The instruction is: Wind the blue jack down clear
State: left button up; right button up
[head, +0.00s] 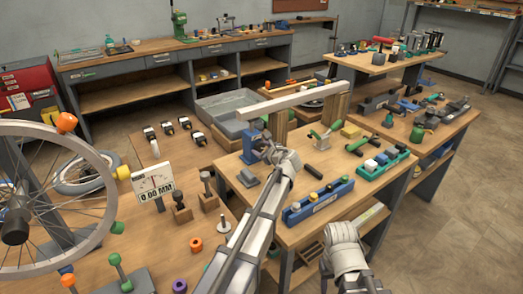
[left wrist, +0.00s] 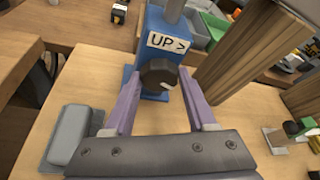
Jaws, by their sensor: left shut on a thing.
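The blue jack (head: 252,148) stands on the near right bench, by the left end of a pale beam (head: 292,101) resting on wooden posts. In the left wrist view the jack (left wrist: 153,24) bears a white "UP >" label (left wrist: 168,43), a grey ram (left wrist: 174,10) above and a dark round knob (left wrist: 159,73) in front. My left gripper (head: 272,156) is at the jack; its purple fingers (left wrist: 160,92) lie either side of the knob, shut on it. Whether the ram touches the beam cannot be told.
A wooden post (left wrist: 238,62) stands close right of the jack. A grey block (left wrist: 73,135) lies left of my left gripper. A blue rack (head: 318,203) and green tray (head: 383,165) stand on the bench. A dial sign (head: 153,182) and spoked wheel (head: 50,200) stand left.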

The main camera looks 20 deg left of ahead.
pick_arm(q)
jog(key=shift+s+n+t+b, duration=0.1)
jog(key=shift+n+t+b, duration=0.35)
jog(key=shift+n, duration=0.35)
jog(key=shift+t+h, duration=0.25)
jog(key=shift+h, duration=0.05)
jog(key=o, duration=1.4)
jog(key=shift+c, duration=0.2)
jog(key=p+v, duration=0.2)
jog(key=v, duration=0.5)
jog(key=shift+s+d+p, duration=0.2)
jog(key=shift+p, duration=0.1)
jog(key=shift+w+r, duration=0.1)
